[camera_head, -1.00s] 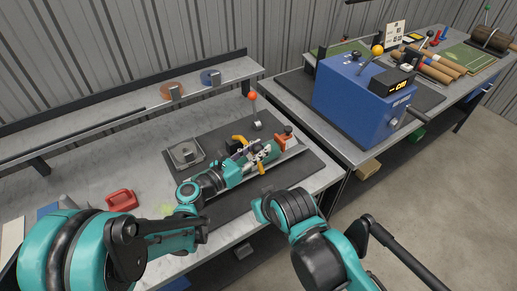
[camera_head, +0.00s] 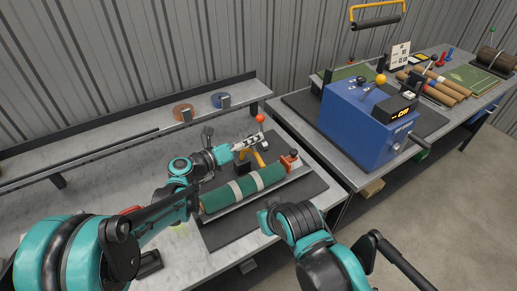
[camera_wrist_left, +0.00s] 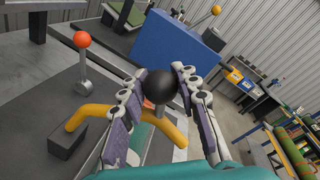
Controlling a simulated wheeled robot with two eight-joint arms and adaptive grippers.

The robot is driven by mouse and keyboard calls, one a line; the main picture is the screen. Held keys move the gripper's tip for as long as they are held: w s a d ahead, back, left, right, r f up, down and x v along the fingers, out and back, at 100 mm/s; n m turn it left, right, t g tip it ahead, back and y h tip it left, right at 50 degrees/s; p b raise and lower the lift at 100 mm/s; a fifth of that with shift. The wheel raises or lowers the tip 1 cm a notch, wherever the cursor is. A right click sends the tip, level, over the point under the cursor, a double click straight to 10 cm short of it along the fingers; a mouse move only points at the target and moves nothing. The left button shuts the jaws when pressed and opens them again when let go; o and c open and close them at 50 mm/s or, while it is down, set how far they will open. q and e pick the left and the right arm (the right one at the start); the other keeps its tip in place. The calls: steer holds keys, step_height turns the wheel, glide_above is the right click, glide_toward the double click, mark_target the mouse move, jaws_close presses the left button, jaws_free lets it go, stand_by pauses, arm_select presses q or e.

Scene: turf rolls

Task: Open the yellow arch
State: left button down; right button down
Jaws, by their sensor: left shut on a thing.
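The yellow arch (camera_head: 258,157) stands on the dark mat behind the green roll (camera_head: 244,189). In the left wrist view the arch (camera_wrist_left: 91,113) rises from a dark block and carries a black ball knob (camera_wrist_left: 160,87). My left gripper (camera_head: 250,142) is above the arch. In the left wrist view its fingers (camera_wrist_left: 160,91) are shut on the knob from both sides. The green roll lies in a tray, with two pale bands around it and no arch over it. My right gripper is not in view; only parts of my right arm show.
A lever with an orange ball (camera_head: 260,118) stands close behind my left gripper. An orange-topped block (camera_head: 290,160) is at the roll's right end. A blue machine (camera_head: 368,125) stands on the right bench. A yellow frame with a black bar (camera_head: 377,20) is above it.

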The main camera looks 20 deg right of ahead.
arm_select(q)
steer(key=w+a+f+n, duration=0.1)
steer(key=w+n, duration=0.1)
steer(key=w, duration=0.8)
steer(key=w+a+f+n+g, duration=0.1)
steer(key=w+a+n, duration=0.1)
steer(key=w, duration=0.8)
steer(key=shift+f, duration=0.35)
steer(key=shift+w, duration=0.1)
steer(key=shift+d, duration=0.1)
steer(key=c, duration=1.2)
jaws_free()
steer(key=shift+o, duration=0.4)
steer(key=shift+a+r+p, duration=0.15)
steer(key=shift+a+p, duration=0.1)
steer(key=shift+p, duration=0.05)
steer(key=shift+d, duration=0.1)
